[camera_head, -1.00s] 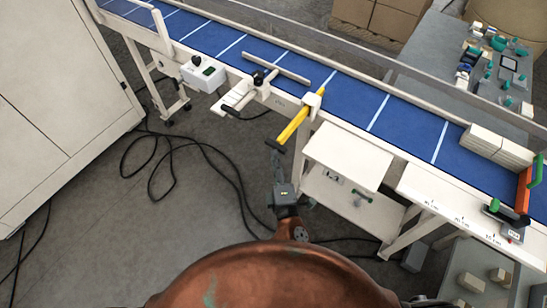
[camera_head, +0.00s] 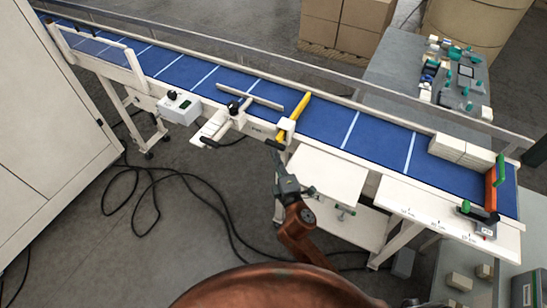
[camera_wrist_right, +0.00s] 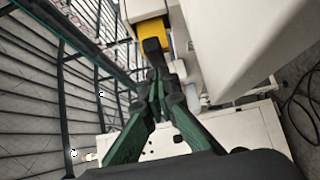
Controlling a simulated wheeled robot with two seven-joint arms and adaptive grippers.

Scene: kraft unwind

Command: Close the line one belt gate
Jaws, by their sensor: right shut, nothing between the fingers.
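The belt gate (camera_head: 297,111) is a yellow bar in a white bracket (camera_head: 287,126) on the front edge of the blue belt (camera_head: 325,124). Its far part reaches part way over the belt. Its near end, with a black handle (camera_head: 275,144), sticks out in front. My right gripper (camera_head: 277,158) is shut and empty, its tips close at the near side of the handle. The right wrist view shows the closed fingers (camera_wrist_right: 158,88) at the black handle (camera_wrist_right: 152,48), the yellow bar (camera_wrist_right: 151,27) beyond. Contact is hard to confirm. My left gripper is not in view.
A white T-shaped fixture (camera_head: 218,123) and control box (camera_head: 180,108) sit left of the gate. White cartons (camera_head: 462,150) stand on the belt near an orange-and-green frame (camera_head: 491,188). A white shelf unit (camera_head: 328,175) is below the belt. Cables lie on the floor.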

